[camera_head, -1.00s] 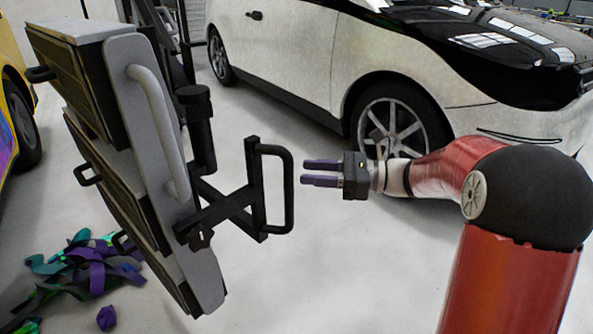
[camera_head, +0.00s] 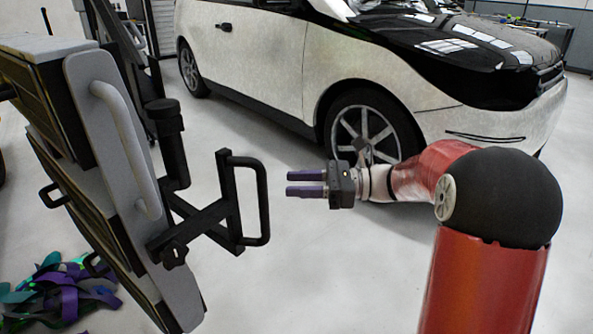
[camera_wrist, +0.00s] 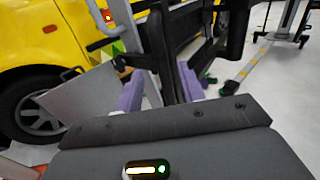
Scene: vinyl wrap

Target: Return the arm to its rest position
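My arm (camera_head: 486,275), red with a dark round joint, rises at the right of the head view and reaches left. My gripper (camera_head: 290,183) has two purple fingers that point left with a gap between them. It is open and empty, just right of the black handle (camera_head: 264,203) of a tool cart, with clear space between them in the picture. In the wrist view the purple fingers (camera_wrist: 160,92) are spread wide. Dark posts of the cart show beyond them.
The grey and black tool cart (camera_head: 125,150) stands at the left, close to my gripper. A white car (camera_head: 290,65) stands behind my arm. Purple and teal wrap scraps (camera_head: 60,290) lie on the floor. A yellow vehicle (camera_wrist: 50,45) shows in the wrist view. Floor below my gripper is clear.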

